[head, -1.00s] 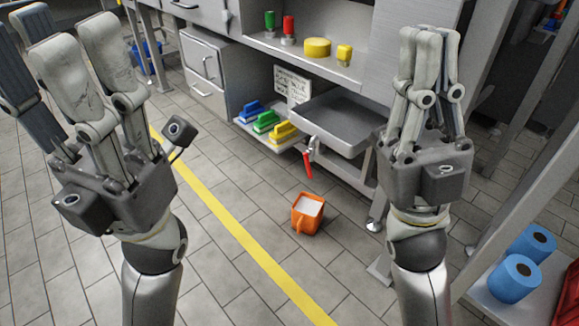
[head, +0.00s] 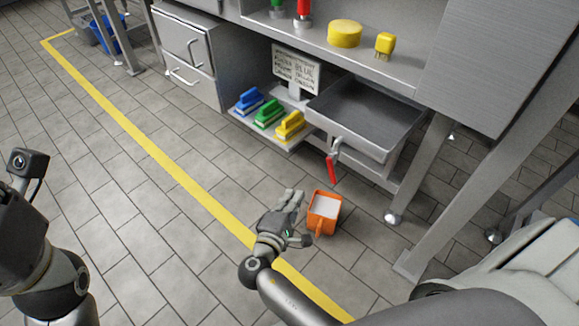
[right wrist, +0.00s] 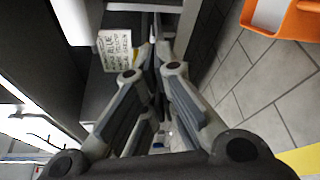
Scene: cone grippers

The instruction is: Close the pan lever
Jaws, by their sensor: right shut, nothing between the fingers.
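The metal pan (head: 365,108) is a grey rectangular basin under the counter in the head view. Its lever (head: 332,169) has a red handle that hangs downward from a metal valve at the pan's near corner. My right gripper (head: 296,193) is in front of and below the lever, apart from it, close to the orange bucket. Its fingers are shut and empty; they also show in the right wrist view (right wrist: 154,48). The lever cannot be made out there. Only the base of my left gripper shows at the left edge of the head view; its fingers are out of frame.
The orange bucket (head: 324,208) with white contents stands on the floor beside my right gripper. Blue, green and yellow brushes (head: 268,112) sit on a low shelf left of the pan, below a sign (head: 296,68). Tiled floor with a yellow line is clear on the left.

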